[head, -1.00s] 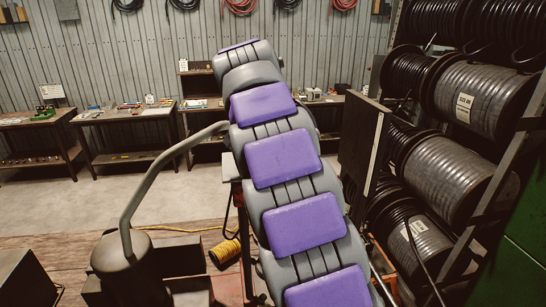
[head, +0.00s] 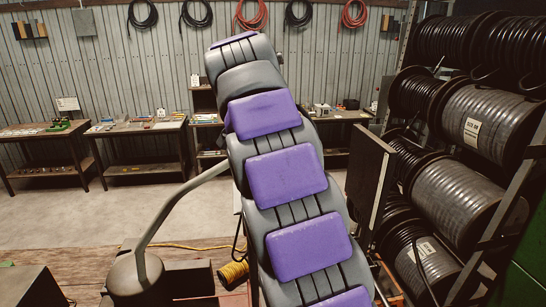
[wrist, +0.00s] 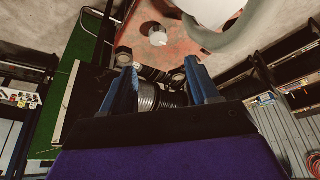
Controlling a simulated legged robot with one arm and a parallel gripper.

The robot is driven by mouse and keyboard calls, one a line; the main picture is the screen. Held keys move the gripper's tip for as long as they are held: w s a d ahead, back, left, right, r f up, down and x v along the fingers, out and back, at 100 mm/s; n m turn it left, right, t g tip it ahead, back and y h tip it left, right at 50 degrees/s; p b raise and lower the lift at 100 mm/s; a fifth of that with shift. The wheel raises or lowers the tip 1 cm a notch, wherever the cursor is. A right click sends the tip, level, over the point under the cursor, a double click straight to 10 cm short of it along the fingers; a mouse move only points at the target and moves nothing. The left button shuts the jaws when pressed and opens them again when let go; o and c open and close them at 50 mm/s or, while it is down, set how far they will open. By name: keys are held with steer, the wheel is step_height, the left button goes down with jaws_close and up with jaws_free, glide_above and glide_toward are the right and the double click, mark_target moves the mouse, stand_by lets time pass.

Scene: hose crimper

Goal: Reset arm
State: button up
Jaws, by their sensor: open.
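My gripper (wrist: 162,88) shows in the wrist view with its two blue fingers spread apart. It is open, with nothing held between the fingers. Behind the gap, some distance off, a grey ribbed hose reel is partly visible. In the head view my arm, grey with purple pads, rises up the middle of the picture. The gripper itself cannot be made out there.
Black hose reels (head: 460,190) fill a rack at the right. Workbenches (head: 140,126) with small items stand along the corrugated back wall. Open floor (head: 90,215) lies in front of the benches.

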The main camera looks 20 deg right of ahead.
stand_by(0.5)
steer(key=s+a+f+n+g+y, duration=0.1)
steer(key=s+a+f+n, duration=0.3)
steer(key=s+f, duration=0.7)
steer(key=s+a+f+n+g+y, duration=0.2)
steer(key=s+a+f+n, duration=0.3)
steer(key=s, duration=0.9)
steer(key=s+a+f+n+g+y, duration=0.1)
steer(key=s+a+f+n, duration=0.2)
steer(key=s+f, duration=0.85)
step_height(320, 180, down, 25)
steer(key=s+b, duration=0.1)
steer(key=b, duration=2.5)
steer(key=shift+n+b, duration=0.3)
steer(key=shift+b, duration=0.1)
